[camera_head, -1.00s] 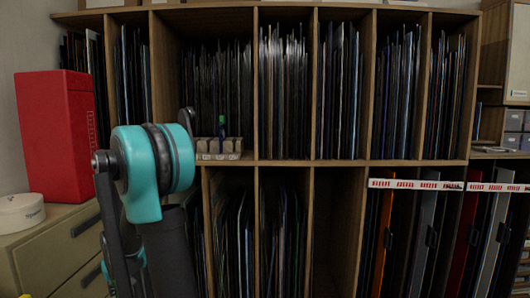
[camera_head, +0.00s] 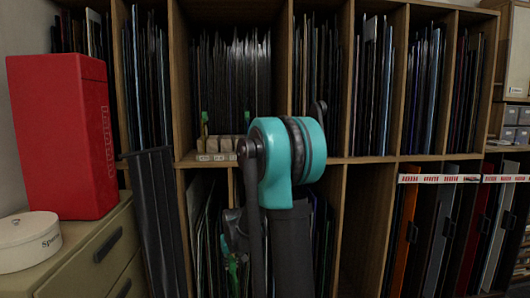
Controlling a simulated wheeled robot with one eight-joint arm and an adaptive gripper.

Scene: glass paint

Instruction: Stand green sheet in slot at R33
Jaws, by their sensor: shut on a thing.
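I cannot make out a green sheet for certain. The wooden rack (camera_head: 340,160) has upright slots in two rows. Many thin dark sheets (camera_head: 230,85) stand in the upper row. A lower slot (camera_head: 366,230) right of my arm looks mostly empty. I cannot read any label R33.
A red box (camera_head: 60,135) and a round white tin (camera_head: 29,242) stand on a drawer cabinet (camera_head: 100,245) at left. A small block holder (camera_head: 218,148) sits on the rack's middle shelf. Red-and-white tape (camera_head: 440,179) crosses slots at lower right, where orange and grey panels stand.

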